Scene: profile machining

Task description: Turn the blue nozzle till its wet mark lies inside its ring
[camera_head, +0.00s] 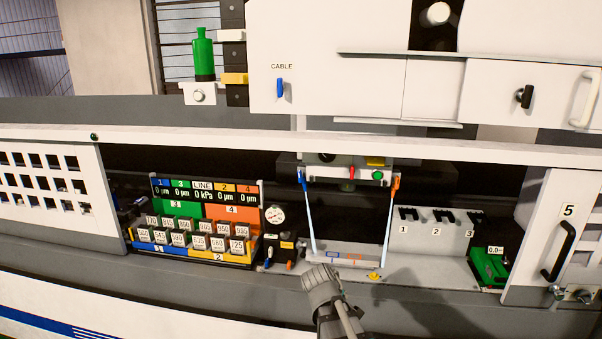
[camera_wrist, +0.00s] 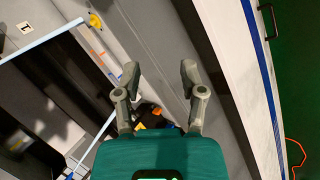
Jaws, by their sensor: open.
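The blue nozzle (camera_head: 302,180) sits at the upper left of the open bay in the head view. A pale blue jet (camera_head: 309,222) runs from it down to the light plate (camera_head: 343,247). The jet meets the plate left of the small blue outlined ring (camera_head: 333,254); the wet mark itself is too small to make out. My gripper (camera_head: 319,271) is low in front of the plate, well below the nozzle and apart from it. In the wrist view my gripper (camera_wrist: 159,72) is open, with nothing between the fingers.
An orange nozzle (camera_head: 396,182) with its own jet stands right, near an orange ring (camera_head: 354,257). A yellow knob (camera_head: 374,276) is on the ledge. A gauge (camera_head: 274,215) and block rack (camera_head: 190,240) stand left. The upper white housing (camera_head: 330,82) overhangs the bay.

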